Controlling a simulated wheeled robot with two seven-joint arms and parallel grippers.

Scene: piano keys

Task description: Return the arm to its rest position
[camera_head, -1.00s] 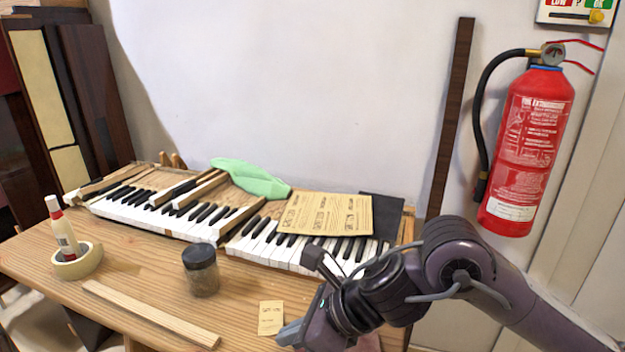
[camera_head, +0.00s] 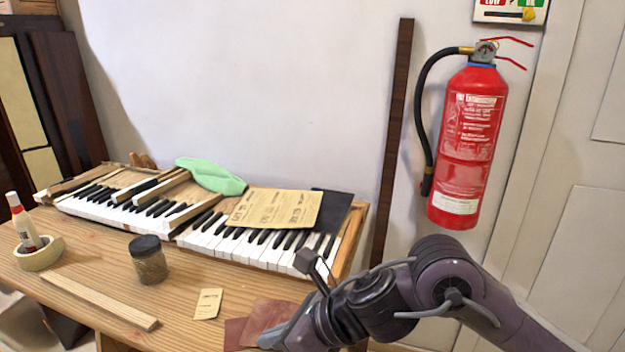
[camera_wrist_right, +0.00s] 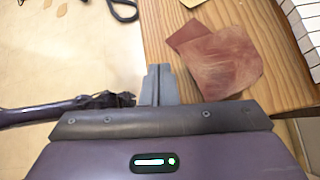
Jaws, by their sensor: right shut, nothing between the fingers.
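My right gripper (camera_head: 275,340) is at the front edge of the wooden table, at the bottom of the head view, beside reddish-brown sandpaper sheets (camera_head: 270,315). In the right wrist view, its fingers (camera_wrist_right: 159,72) are together and empty, over the table's edge, with the sheets (camera_wrist_right: 220,62) lying to the right. My right arm comes in from the lower right of the head view. My left gripper is not in view.
Piano keys (camera_head: 255,249) lie along the table (camera_head: 110,265), with a paper packet (camera_head: 275,208) and green cloth (camera_head: 211,175) on them. A jar (camera_head: 148,260), wooden strip (camera_head: 98,299) and tape roll (camera_head: 39,253) are at left. A fire extinguisher (camera_head: 468,145) hangs behind my arm.

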